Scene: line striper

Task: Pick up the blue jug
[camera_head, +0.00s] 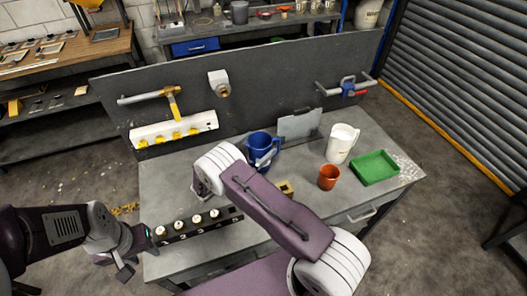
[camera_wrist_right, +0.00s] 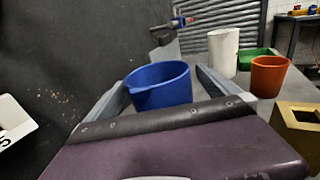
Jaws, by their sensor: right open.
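The blue jug (camera_head: 259,140) stands upright on the grey workbench (camera_head: 300,165), behind my right arm, which hides part of its lower body. In the right wrist view the jug (camera_wrist_right: 160,84) sits between the two grey fingers of my right gripper (camera_wrist_right: 162,92), its rim and spout facing up. The right gripper is open, with one finger on each side of the jug; I cannot tell whether either touches it. My left gripper (camera_head: 124,268) is low at the left, off the bench's front left corner and away from the jug; its jaws are too small to read.
A white jug (camera_head: 342,143), an orange cup (camera_head: 328,177) and a green tray (camera_head: 374,167) stand right of the blue jug. A brass-coloured block (camera_head: 285,188) is nearer the front. A strip with several knobs (camera_head: 190,228) lies at front left. A dark panel (camera_head: 270,88) rises behind.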

